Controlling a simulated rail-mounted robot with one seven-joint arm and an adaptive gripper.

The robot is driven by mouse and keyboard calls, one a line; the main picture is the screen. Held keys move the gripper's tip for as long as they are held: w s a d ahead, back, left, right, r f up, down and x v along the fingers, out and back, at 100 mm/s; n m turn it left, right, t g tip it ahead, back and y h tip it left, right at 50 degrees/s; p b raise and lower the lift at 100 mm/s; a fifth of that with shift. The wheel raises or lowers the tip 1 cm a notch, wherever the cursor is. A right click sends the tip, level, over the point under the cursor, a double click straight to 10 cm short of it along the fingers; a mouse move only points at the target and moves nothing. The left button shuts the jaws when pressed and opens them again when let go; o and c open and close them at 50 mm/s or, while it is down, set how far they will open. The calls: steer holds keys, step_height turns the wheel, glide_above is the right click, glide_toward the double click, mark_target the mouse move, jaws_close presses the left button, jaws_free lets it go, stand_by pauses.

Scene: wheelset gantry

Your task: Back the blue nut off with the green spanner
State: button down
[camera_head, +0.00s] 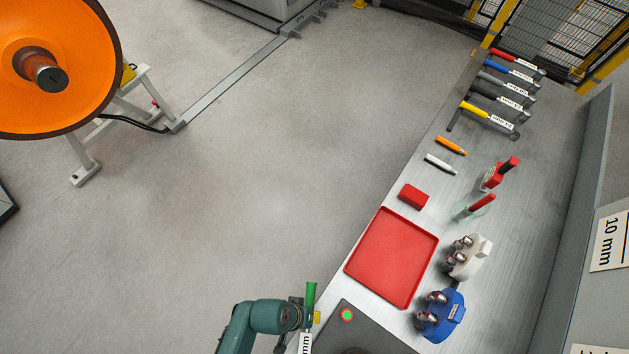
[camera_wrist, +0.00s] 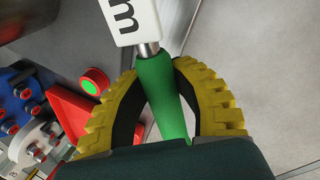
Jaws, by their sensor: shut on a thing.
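The green spanner shows its green handle (camera_wrist: 163,90) in the wrist view, with a metal neck and a white label ending in "m" above it. My gripper (camera_wrist: 160,78) is shut on this handle, its yellow ribbed fingers on either side. In the head view, the green handle end (camera_head: 310,293) stands up at my gripper (camera_head: 299,312), at the bottom near the bench's front edge. The label is partly cut off below. The spanner's jaw end is outside both views. I see no blue nut in either view.
A red tray (camera_head: 393,256) and a dark box with a green-and-red button (camera_head: 347,315) lie close right of my gripper. Blue (camera_head: 440,316) and white socket holders stand beyond. Several spanners (camera_head: 490,117) lie at the bench's far end. An orange wheel (camera_head: 60,85) is far left; the floor between is clear.

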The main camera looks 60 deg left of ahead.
steer(key=shift+s+r, duration=0.1)
steer(key=shift+s, duration=0.2)
steer(key=shift+w+d, duration=0.15)
steer(key=shift+w, duration=0.3)
steer(key=shift+r+p, duration=2.05)
steer(key=shift+r, duration=0.45)
steer(key=shift+r, duration=2.5)
steer(key=shift+s, duration=0.15)
